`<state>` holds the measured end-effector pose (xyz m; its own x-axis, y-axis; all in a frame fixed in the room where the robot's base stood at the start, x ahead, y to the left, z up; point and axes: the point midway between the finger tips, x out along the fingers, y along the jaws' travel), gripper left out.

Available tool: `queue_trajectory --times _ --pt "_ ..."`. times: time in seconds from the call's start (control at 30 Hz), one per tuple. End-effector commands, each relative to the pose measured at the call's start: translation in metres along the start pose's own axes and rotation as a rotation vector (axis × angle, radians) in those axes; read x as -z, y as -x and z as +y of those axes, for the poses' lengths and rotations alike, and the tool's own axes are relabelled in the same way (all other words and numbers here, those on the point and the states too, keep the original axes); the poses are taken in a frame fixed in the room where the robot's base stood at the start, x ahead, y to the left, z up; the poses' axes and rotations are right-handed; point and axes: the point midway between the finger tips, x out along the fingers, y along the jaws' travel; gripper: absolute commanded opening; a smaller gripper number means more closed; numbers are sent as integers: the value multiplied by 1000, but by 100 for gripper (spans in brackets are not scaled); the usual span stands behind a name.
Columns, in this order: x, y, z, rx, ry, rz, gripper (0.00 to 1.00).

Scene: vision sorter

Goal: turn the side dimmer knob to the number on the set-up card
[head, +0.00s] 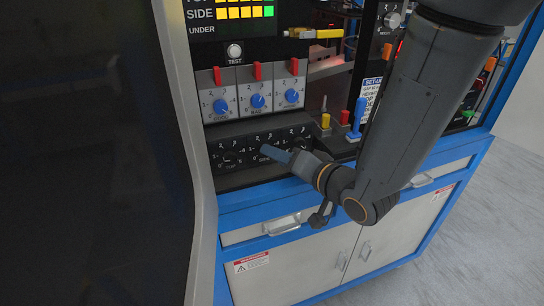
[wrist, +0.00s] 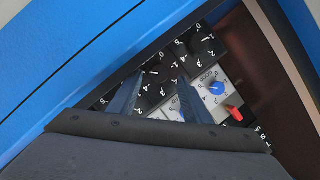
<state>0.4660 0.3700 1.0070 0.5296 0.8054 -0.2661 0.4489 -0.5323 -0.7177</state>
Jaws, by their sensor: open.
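The lower black panel holds a row of dark dimmer knobs with white number scales. The middle one, the side dimmer knob (head: 263,141), is partly covered by my gripper (head: 277,153), and its label is mostly hidden. In the wrist view, my gripper (wrist: 158,92) has its two fingers apart, one on each side of a black dial (wrist: 155,77), apparently the same knob. I cannot tell whether they touch it. Its pointer setting is not clear. The white and blue set-up card (head: 371,90) is partly hidden behind my arm, and its numbers are too small to read.
Another black dial (wrist: 197,45) lies beside it in the wrist view. Above the row are several blue knobs (head: 257,101) with red tabs. The blue cabinet edge (head: 250,210) runs below.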

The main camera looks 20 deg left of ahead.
Motion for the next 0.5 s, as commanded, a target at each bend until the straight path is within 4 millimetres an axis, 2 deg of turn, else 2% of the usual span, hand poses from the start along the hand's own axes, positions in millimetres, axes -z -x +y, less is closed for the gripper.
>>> queue_trajectory --times 0.1,0.5 --pt "0 20 1 -1 -1 2 44" --pt "0 41 -1 -2 -1 -1 44"
